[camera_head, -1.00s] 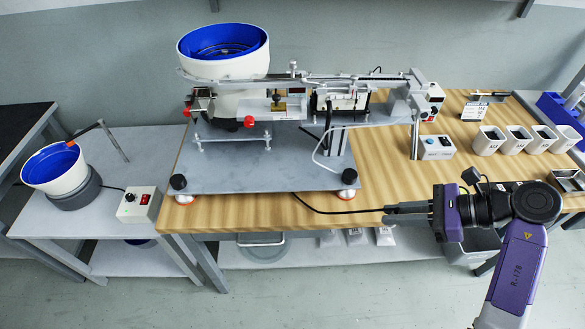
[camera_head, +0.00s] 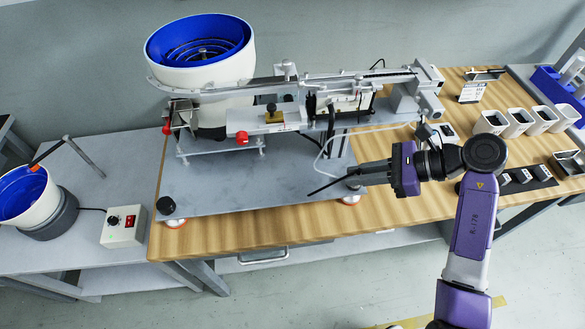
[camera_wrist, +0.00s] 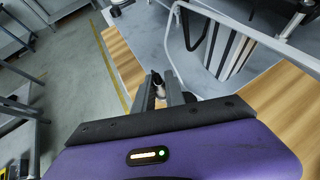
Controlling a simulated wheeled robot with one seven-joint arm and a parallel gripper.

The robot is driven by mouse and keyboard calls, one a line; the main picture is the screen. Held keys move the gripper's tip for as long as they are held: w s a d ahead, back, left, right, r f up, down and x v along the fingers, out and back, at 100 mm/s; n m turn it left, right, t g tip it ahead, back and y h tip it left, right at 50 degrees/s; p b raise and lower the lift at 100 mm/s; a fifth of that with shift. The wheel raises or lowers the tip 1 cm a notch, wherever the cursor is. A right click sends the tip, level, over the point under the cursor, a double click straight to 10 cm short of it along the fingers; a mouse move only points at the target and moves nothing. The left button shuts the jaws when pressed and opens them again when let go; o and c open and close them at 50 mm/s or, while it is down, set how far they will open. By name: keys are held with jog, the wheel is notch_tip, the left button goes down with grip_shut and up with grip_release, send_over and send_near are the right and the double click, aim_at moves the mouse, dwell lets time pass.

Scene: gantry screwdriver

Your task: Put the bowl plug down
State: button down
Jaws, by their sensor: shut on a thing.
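My gripper (camera_head: 356,177) is shut on the bowl plug, over the front right corner of the grey base plate. In the wrist view, the small dark plug (camera_wrist: 157,79) sits between the tips of the two grey fingers. A black cable (camera_head: 325,187) runs from the fingertips to the left over the plate. The plug itself is too small and hidden to make out in the head view. The large feeder bowl (camera_head: 200,75), white with a blue inside, stands at the back left of the plate. I cannot tell whether the plug touches anything.
The gantry rail (camera_head: 335,82) stands behind my gripper. A grey control box (camera_head: 440,130) and several white bins (camera_head: 490,122) are to the right. A smaller blue bowl (camera_head: 25,195) and a switch box (camera_head: 123,226) stand left. Bare wood (camera_head: 280,228) shows along the front edge.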

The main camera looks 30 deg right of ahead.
jog(key=w+a+p, duration=0.1)
jog(key=w+a, duration=0.2)
jog(key=w+a+p, duration=0.1)
jog(key=w+a, duration=0.2)
jog(key=a, duration=0.1)
jog(key=w+a+p, duration=0.1)
jog(key=w+a, duration=0.2)
jog(key=a, duration=0.1)
jog(key=shift+w, duration=0.2)
notch_tip(320, 180, down, 4)
jog(key=shift+r, duration=0.25)
jog(key=shift+f, duration=0.55)
jog(key=c, duration=1.4)
grip_release()
jog(key=shift+r, duration=0.1)
